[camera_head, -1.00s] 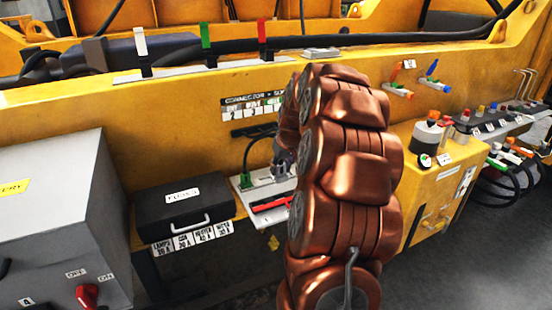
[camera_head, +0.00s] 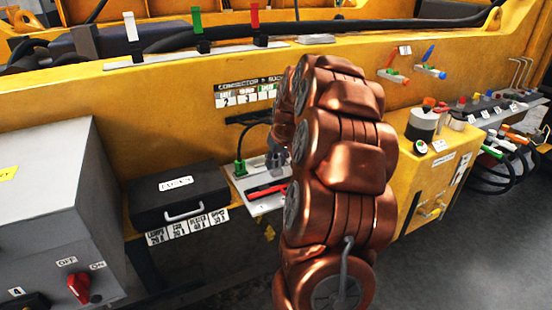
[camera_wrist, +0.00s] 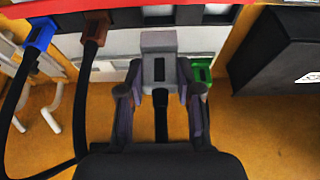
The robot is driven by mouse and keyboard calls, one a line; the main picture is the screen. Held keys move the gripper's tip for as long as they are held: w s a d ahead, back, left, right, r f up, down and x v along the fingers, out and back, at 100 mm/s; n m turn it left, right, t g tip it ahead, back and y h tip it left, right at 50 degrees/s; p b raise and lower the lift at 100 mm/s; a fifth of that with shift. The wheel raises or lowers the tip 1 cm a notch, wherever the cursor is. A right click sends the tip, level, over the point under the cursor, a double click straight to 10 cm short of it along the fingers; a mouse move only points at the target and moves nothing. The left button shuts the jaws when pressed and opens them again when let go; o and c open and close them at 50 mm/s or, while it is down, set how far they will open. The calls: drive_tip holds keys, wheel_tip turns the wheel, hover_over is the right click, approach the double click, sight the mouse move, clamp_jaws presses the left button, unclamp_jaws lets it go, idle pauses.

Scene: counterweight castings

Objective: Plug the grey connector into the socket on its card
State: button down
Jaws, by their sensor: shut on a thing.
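In the wrist view my gripper (camera_wrist: 160,92) is shut on the grey connector (camera_wrist: 158,44), a block with a dark slot and a black cable running back between the fingers. The connector's far end lies over a pale panel with dark openings; I cannot tell whether it touches a socket. The green connector (camera_wrist: 202,72) is close to its right. In the head view my gripper (camera_head: 277,158) is small and partly hidden behind my copper-coloured arm, above the white shelf (camera_head: 262,208). The card row (camera_head: 245,97) is on the yellow wall above, partly hidden by my arm.
A blue connector (camera_wrist: 40,36) and a brown connector (camera_wrist: 95,28) with black cables are at the left in the wrist view. A red bar (camera_wrist: 140,5) runs along the top. A black case (camera_head: 178,198) stands left of the shelf in the head view.

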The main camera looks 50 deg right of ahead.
sight(278, 171)
drive_tip(key=shift+f+b, duration=0.65)
drive_tip(key=shift+f, duration=0.9)
drive_tip(key=shift+b, duration=0.8)
idle(0.8)
drive_tip(key=shift+f+b, duration=1)
drive_tip(key=shift+f, duration=0.5)
drive_tip(key=c, duration=0.7)
unclamp_jaws()
drive_tip(key=shift+r, duration=0.1)
drive_tip(key=v, duration=1.2)
